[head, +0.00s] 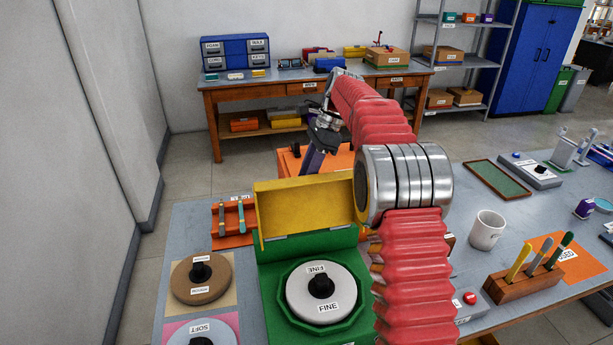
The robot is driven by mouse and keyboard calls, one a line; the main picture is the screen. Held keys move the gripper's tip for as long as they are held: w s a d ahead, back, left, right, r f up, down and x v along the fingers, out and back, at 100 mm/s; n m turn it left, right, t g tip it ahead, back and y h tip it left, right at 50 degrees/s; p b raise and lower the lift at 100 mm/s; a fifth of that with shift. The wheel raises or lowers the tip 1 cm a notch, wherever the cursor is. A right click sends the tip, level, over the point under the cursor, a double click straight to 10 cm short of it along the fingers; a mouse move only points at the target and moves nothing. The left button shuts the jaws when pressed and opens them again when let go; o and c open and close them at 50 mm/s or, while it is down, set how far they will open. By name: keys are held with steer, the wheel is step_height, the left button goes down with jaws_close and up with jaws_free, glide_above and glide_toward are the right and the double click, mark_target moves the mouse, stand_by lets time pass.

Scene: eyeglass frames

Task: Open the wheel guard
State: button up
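The yellow wheel guard (305,205) stands raised along the back edge of the green housing (268,278). The grey wheel labelled FINE (312,306), with a black knob at its middle, lies uncovered in the housing in front of the guard. My gripper (308,166) is dark and points down behind the guard's top edge, as seen from here. Its fingertips are partly hidden, so I cannot tell whether it is open or shut, or whether it touches the guard. My red arm with a metal joint covers the guard's right end and the housing's right side.
A brown wheel (190,285) and a SOFT wheel (195,338) lie left of the housing. An orange rack (232,240) stands behind them. A white mug (486,231) and a wooden tool block (525,280) stand to the right. An orange box (290,160) is behind the guard.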

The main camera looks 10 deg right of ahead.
steer(key=v, duration=0.7)
steer(key=shift+r, duration=0.15)
steer(key=shift+d, duration=0.1)
stand_by(0.5)
